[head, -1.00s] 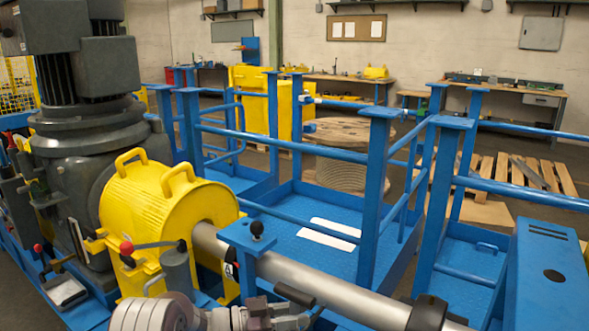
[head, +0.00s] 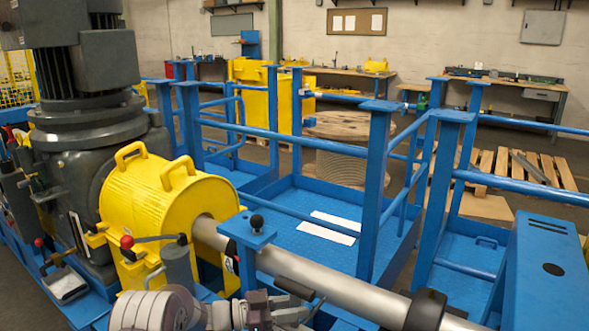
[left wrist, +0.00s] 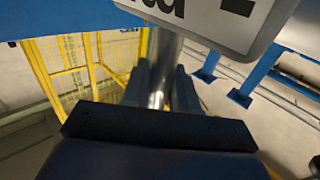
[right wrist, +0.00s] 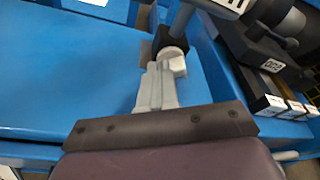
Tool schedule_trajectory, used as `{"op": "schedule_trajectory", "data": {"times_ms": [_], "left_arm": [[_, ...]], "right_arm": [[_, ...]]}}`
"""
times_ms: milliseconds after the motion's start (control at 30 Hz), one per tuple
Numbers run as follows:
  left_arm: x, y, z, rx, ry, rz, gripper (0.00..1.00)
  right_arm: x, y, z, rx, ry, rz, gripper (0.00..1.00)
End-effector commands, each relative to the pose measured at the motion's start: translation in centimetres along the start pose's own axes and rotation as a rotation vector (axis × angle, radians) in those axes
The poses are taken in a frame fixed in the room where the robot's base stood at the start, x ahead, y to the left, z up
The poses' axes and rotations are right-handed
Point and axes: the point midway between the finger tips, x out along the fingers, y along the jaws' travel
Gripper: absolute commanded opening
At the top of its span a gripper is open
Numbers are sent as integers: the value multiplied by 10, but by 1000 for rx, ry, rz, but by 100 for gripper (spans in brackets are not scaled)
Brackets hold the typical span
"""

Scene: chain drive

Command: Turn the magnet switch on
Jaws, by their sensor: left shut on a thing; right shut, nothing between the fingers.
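My left gripper (head: 300,313) is low in the head view, in front of the steel shaft (head: 330,285). In the left wrist view its dark fingers (left wrist: 163,85) are shut on a shiny grey metal bar (left wrist: 160,75), under a pale lettered box (left wrist: 225,15).
A yellow cover (head: 150,200) surrounds the shaft beside a grey motor (head: 90,130). Blue railings (head: 375,190) enclose the platform behind. Black boxes (right wrist: 265,75) lie right of my right gripper.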

Motion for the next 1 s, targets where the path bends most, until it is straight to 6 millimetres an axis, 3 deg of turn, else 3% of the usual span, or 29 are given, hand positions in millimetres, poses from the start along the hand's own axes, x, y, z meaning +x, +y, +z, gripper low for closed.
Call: {"op": "schedule_trajectory", "data": {"times_ms": [233, 1000], "left_arm": [[0, 0, 0, 1, 0, -1, 0], [0, 0, 0, 1, 0, -1, 0]], "right_arm": [[22, 0, 6, -1, 0, 0, 0], [25, -2, 2, -2, 0, 0, 0]]}}
